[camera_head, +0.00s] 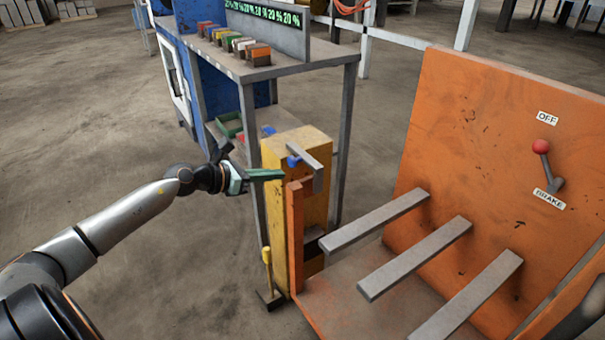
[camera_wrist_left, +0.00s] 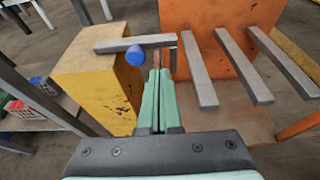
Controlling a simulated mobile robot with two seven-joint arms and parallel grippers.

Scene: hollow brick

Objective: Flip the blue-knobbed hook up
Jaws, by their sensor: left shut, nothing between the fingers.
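The hook is a grey bar (camera_head: 308,158) with a blue knob (camera_head: 292,161), at the top of a yellow box-like post (camera_head: 307,205). In the left wrist view the bar (camera_wrist_left: 111,46) lies across the post's top, and the round blue knob (camera_wrist_left: 135,55) sticks out toward the camera. My left gripper (camera_head: 283,174) has green fingers, shut and empty, with the tips just below the knob in the head view. In the left wrist view the fingertips (camera_wrist_left: 158,76) are just right of the knob; whether they touch it or the bar I cannot tell. My right gripper is not in view.
An orange panel (camera_head: 468,140) with a red-knobbed brake lever (camera_head: 541,147) stands at right. Several grey bars (camera_head: 415,257) project from it. A grey table (camera_head: 225,65) with colored blocks is behind the post. A yellow-handled tool (camera_head: 267,257) stands at its foot. Floor left is open.

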